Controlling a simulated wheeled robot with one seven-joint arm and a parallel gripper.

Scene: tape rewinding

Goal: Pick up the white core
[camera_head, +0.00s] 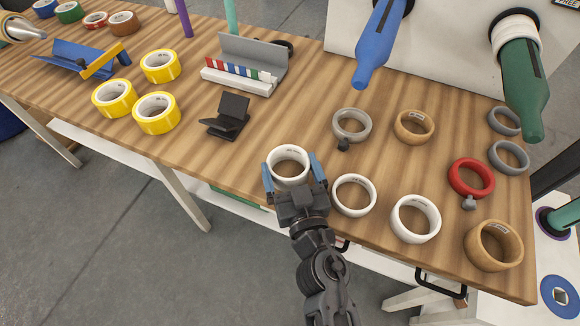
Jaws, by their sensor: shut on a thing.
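My gripper (294,178) is at the front edge of the wooden table, its two blue-tipped fingers on the left and right sides of a white ring-shaped core (289,150). The gripper is shut on this core, and the core's near side is partly covered by the gripper. Whether the core touches the table top cannot be told. A second white core (354,210) lies just right of my gripper. A third white core (436,224), thicker, lies further right.
A grey ring (369,126), tan rings (431,128) and a red ring (488,178) lie to the right. Yellow tape rolls (157,130) and a black stand (232,112) are to the left. Blue (379,45) and green (525,90) bottle-shaped pieces jut from the back panel.

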